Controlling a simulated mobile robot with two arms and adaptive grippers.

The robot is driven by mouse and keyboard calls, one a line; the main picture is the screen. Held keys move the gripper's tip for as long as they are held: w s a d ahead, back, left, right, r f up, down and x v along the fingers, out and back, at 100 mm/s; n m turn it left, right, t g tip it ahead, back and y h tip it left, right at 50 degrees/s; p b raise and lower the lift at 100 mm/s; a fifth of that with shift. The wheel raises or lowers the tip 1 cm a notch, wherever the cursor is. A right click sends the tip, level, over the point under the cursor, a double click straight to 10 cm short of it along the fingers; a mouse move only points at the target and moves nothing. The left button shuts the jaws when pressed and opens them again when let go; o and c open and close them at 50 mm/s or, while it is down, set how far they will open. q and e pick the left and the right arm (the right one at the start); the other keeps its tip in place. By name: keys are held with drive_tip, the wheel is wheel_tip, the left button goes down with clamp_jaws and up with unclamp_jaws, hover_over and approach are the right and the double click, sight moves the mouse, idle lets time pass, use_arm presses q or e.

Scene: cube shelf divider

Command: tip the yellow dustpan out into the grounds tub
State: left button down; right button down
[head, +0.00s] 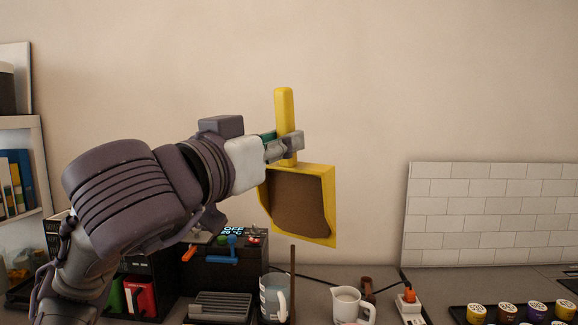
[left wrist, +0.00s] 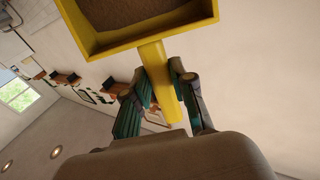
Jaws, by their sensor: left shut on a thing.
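The yellow dustpan (head: 329,200) is held high in front of the wall, handle up and pan hanging below. Its hollow side faces the head camera, and a brown, grainy-looking layer covers the inside. My left gripper (head: 286,144) is shut on the handle, just above the pan. The left wrist view also shows the dustpan (left wrist: 150,43) with its handle between the two fingers (left wrist: 160,80); brown material shows inside the pan there too. I cannot make out the grounds tub in either view. My right gripper is not in view.
Below on the counter (head: 330,272) stand a glass mug (head: 274,297), a white pitcher (head: 349,306) and a dark box with a display (head: 232,262). Several small lidded jars (head: 507,311) sit at the right. A shelf (head: 25,140) stands at the left. The air right of the dustpan is clear.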

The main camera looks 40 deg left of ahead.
use_arm(q)
drive_tip(key=s+t+b, duration=0.1)
drive_tip(key=b, duration=0.1)
drive_tip(key=s+f+t+b, duration=0.1)
drive_tip(key=s+t+b, duration=0.1)
drive_tip(key=b, duration=0.1)
drive_tip(key=shift+s, duration=0.25)
idle(0.7)
idle(1.1)
